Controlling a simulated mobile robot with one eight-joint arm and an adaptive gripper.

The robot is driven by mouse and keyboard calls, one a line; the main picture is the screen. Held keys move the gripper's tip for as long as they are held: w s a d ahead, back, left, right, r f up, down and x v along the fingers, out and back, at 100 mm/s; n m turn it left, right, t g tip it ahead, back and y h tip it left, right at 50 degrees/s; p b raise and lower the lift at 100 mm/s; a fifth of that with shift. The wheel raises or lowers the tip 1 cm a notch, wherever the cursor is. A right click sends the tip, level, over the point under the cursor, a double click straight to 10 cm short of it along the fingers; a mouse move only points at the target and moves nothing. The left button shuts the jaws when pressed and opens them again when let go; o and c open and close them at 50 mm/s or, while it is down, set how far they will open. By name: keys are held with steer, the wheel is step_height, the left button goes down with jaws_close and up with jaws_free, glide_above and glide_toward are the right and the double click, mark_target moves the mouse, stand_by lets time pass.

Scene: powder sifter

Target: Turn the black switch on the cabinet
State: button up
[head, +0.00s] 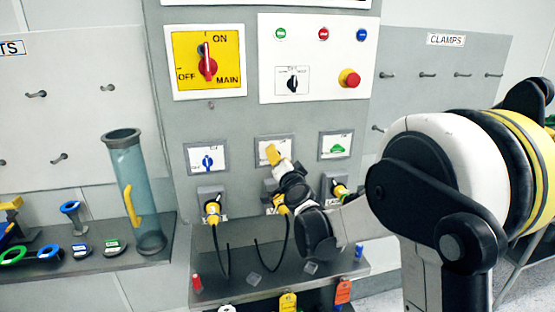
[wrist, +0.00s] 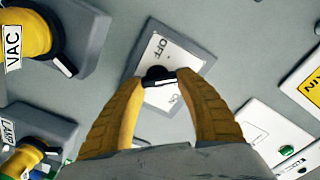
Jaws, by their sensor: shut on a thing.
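A black switch (wrist: 158,73) sits on a white plate (wrist: 165,50) marked OFF on the grey cabinet (head: 230,120). In the wrist view the yellow fingers of my gripper (wrist: 158,78) are shut on the switch from both sides. In the head view my gripper (head: 273,154) is against the middle of three small white plates in a row. It hides most of that plate (head: 264,143) and all of its switch. The left plate has a blue switch (head: 207,162), and the right one a green switch (head: 337,149).
Above are a red main switch (head: 207,64), another small black switch (head: 292,85) and a red button (head: 349,78). Yellow plugs (head: 212,208) with black cables are below the plates. A clear tube (head: 135,195) stands on the left shelf.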

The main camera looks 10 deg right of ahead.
steer(key=m, duration=0.4)
steer(key=shift+d+m+b, duration=0.1)
steer(key=shift+m+b, duration=0.2)
steer(key=shift+f+m, duration=0.1)
steer(key=shift+m, duration=1.5)
steer(key=o, duration=1.2)
steer(key=s, duration=1.2)
